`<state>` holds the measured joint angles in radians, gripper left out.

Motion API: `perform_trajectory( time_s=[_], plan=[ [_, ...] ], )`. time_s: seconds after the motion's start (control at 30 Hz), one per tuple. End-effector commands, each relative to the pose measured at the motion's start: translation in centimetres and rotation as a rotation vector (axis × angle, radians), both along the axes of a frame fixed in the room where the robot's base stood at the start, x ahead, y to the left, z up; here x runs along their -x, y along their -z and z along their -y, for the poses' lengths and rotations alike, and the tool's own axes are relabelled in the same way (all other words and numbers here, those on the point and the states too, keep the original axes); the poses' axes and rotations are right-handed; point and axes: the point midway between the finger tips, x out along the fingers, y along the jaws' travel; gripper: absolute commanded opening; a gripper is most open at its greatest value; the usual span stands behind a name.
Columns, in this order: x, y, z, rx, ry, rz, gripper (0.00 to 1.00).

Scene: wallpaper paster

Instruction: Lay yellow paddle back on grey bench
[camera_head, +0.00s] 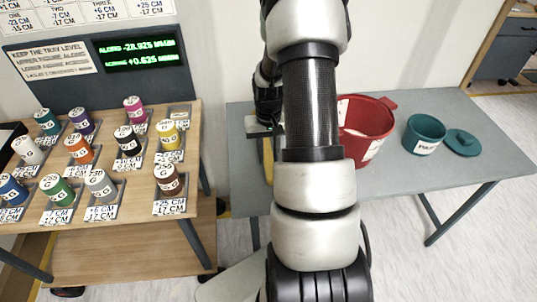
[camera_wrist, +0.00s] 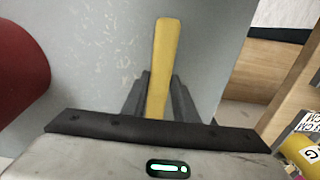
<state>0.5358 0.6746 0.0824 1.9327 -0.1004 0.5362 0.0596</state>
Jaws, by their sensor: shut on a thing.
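The yellow paddle (camera_wrist: 164,65) shows in the wrist view as a long, narrow strip reaching up from between my gripper's fingers (camera_wrist: 160,100). My gripper is shut on it. In the head view a piece of the yellow paddle (camera_head: 268,160) shows left of my arm, over the left part of the grey bench (camera_head: 455,185). The bench's surface (camera_wrist: 90,40) lies behind the paddle in the wrist view. I cannot tell whether the paddle touches the bench. My arm hides most of my gripper in the head view.
A red bucket (camera_head: 366,130), a teal pot (camera_head: 425,134) and a teal lid (camera_head: 463,143) stand on the bench to the right. A wooden table (camera_head: 125,205) with several labelled coloured weights is at the left, with a gap before the bench. A green-lettered display (camera_head: 140,50) stands behind it.

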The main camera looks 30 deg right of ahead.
Motion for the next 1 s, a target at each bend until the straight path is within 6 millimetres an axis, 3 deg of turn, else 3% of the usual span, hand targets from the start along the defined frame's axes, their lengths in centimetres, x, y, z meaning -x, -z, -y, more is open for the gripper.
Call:
perform_trajectory(
  time_s=[0.13,0.17,0.27,0.63,0.77,1.0],
  plan=[
    [0.0,0.0,0.0,0.000,0.000,-0.001,0.00],
    [0.1,0.0,0.0,-0.001,0.000,-0.002,0.29],
    [0.1,0.0,0.0,-0.001,0.000,-0.002,0.45],
    [0.1,0.6,0.0,-0.002,0.001,-0.002,0.45],
    [-0.1,-1.6,0.0,0.002,0.000,0.001,0.45],
    [0.2,-7.4,-0.3,0.003,0.000,0.004,0.45]
  ],
)
